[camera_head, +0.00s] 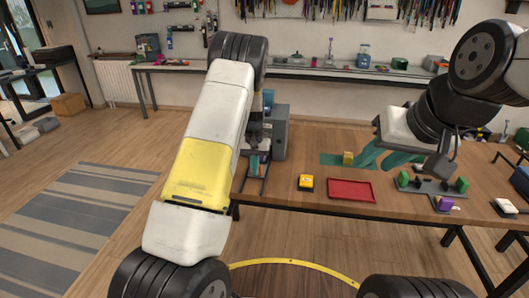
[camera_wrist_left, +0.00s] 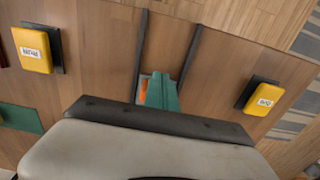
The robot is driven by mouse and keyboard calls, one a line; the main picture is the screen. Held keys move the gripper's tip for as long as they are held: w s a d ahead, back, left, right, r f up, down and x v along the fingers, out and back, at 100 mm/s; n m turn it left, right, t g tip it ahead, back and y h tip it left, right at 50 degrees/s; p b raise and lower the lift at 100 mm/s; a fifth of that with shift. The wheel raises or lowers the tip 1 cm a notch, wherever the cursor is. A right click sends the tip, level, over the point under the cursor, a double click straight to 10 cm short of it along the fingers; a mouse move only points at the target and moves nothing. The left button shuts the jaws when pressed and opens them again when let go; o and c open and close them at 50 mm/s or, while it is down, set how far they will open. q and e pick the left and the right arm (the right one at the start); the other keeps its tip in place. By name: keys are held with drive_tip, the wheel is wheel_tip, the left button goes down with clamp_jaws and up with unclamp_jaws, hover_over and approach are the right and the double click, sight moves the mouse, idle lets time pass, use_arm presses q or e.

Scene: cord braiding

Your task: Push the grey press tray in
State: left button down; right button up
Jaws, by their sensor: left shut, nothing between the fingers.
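The grey press (camera_head: 279,132) stands at the table's left end, partly hidden behind my left arm. Two dark rails (camera_head: 264,186) run from it toward the front edge, and they also show in the left wrist view (camera_wrist_left: 190,58). Between them, a small grey strip that looks like the press tray (camera_wrist_left: 142,88) shows with an orange patch; most is hidden. My left gripper's teal fingers (camera_wrist_left: 163,92) are shut and empty, right over that spot; I cannot tell whether they touch it. My right gripper (camera_head: 382,157) looks open, beside a yellow block (camera_head: 348,157).
A yellow box (camera_head: 306,182) on a dark base and a red tray (camera_head: 352,190) lie right of the rails. Another yellow box (camera_wrist_left: 264,97) is in the wrist view. A dark fixture with green blocks (camera_head: 433,185) and a purple block (camera_head: 444,203) stand further right.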

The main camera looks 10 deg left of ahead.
use_arm(q)
drive_tip(key=shift+w+d, duration=0.1)
drive_tip(key=shift+w, duration=2.9)
drive_tip(key=shift+s, duration=0.1)
drive_tip(key=shift+s, duration=0.55)
wheel_tip(320, 180, up, 7)
drive_tip(key=shift+r, duration=0.1)
